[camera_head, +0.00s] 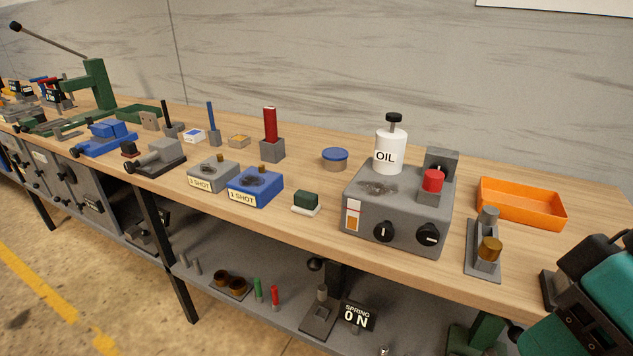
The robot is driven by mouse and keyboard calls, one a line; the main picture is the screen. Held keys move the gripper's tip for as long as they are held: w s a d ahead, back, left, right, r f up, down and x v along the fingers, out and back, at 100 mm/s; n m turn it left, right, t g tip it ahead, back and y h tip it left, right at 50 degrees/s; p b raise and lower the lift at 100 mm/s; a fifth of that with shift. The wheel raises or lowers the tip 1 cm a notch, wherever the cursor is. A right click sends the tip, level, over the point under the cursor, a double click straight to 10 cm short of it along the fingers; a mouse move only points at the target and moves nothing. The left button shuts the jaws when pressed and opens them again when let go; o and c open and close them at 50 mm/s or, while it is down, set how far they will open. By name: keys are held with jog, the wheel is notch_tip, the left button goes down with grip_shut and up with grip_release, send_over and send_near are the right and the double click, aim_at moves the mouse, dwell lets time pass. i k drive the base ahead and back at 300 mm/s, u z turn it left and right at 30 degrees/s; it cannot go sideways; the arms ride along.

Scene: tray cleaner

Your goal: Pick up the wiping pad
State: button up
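The wiping pad (305,202) looks like a small dark green block on a white base. It lies flat on the wooden bench near the front edge, left of the grey control box. Nothing touches or covers it. My gripper (575,292) seems to be the teal and black part cut off at the lower right corner. It is well to the right of the pad and apart from it. Its fingertips cannot be made out, so its opening is unclear.
A grey control box (392,222) with a white oil bottle (389,152) stands right of the pad. An orange tray (520,204) is at the right. Bare bench lies behind the pad.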

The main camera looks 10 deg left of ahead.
aim_at(306, 204)
jog(key=i, duration=0.15)
jog(key=u, duration=2.3)
jog(key=i, duration=2.4)
jog(key=z, duration=2.8)
